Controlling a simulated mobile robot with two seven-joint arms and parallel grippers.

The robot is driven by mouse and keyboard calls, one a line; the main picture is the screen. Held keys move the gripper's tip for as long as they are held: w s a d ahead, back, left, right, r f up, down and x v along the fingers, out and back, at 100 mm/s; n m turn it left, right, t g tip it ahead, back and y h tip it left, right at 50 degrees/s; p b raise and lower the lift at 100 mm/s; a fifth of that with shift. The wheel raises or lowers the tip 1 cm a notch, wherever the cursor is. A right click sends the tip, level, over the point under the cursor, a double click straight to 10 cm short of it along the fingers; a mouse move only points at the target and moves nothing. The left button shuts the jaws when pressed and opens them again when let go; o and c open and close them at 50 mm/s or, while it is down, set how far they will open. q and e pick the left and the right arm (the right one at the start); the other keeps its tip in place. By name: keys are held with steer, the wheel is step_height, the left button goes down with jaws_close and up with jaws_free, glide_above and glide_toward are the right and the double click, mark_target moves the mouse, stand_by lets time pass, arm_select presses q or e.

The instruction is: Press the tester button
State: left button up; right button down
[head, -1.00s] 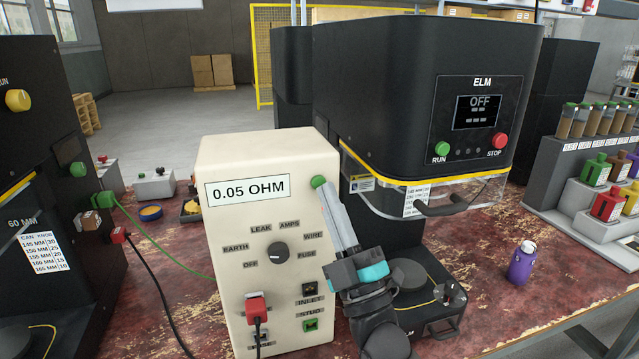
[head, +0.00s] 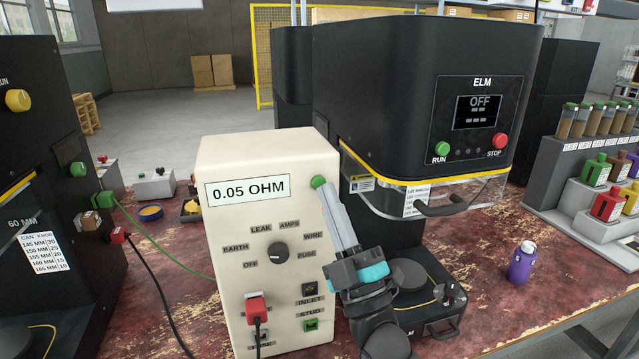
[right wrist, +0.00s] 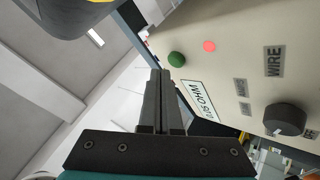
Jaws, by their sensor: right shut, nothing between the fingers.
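The tester (head: 222,222) is a cream box standing on the bench, its display (head: 247,189) reading 0.05 OHM. A round green button (head: 319,182) sits at the upper right of its face and also shows in the right wrist view (right wrist: 177,59). My right gripper (head: 324,190) is shut and empty, its fingertips just below the button in the head view. In the right wrist view the fingertips (right wrist: 160,74) are close beside the green button; I cannot tell whether they touch. A red round spot (right wrist: 209,46) is near it. My left gripper is not in view.
The tester has a dark knob (head: 278,252) and a red plug (head: 256,309). The black ELM machine (head: 385,95) stands close behind my right gripper, with a clear guard and handle. A purple bottle (head: 521,264) stands right. Cables lie on the bench at left.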

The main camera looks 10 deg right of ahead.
steer(key=shift+w, duration=0.15)
steer(key=shift+w, duration=0.3)
stand_by(0.3)
steer(key=shift+w, duration=0.4)
stand_by(0.6)
steer(key=shift+s, duration=0.1)
steer(key=shift+s+p, duration=0.4)
steer(key=shift+s, duration=0.35)
steer(key=shift+s, duration=0.1)
steer(key=s+p, duration=0.2)
steer(key=s, duration=0.2)
steer(key=shift+s+d, duration=0.1)
steer(key=shift+s, duration=0.3)
